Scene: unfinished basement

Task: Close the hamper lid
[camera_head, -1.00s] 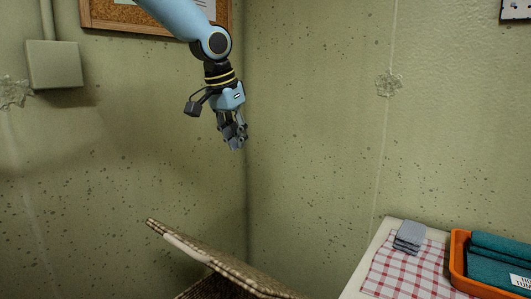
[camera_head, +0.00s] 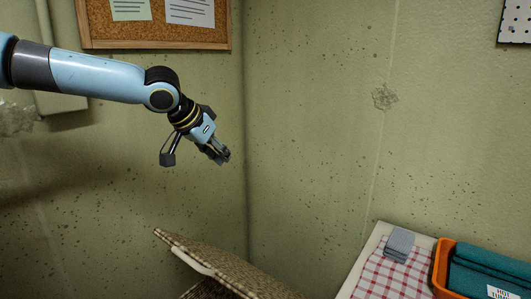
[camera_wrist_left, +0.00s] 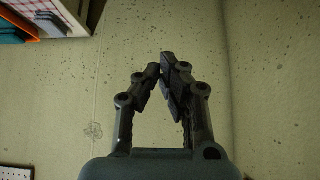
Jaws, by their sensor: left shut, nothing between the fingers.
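The woven hamper lid (camera_head: 222,262) is raised and tilted at the bottom middle of the head view, with a pale strip along its left edge. Only a little of the hamper's woven body (camera_head: 205,290) shows below it, and the rest is cut off by the frame. My left gripper (camera_head: 222,157) is above the lid, apart from it, in front of the wall corner. It is shut and empty. In the left wrist view its fingers (camera_wrist_left: 162,75) come together with only wall behind them. My right gripper is in no view.
A table with a red checked cloth (camera_head: 385,277) stands at the lower right. On it are folded grey cloths (camera_head: 399,244) and an orange tray (camera_head: 440,268) with teal towels. A corkboard (camera_head: 150,38) hangs on the left wall.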

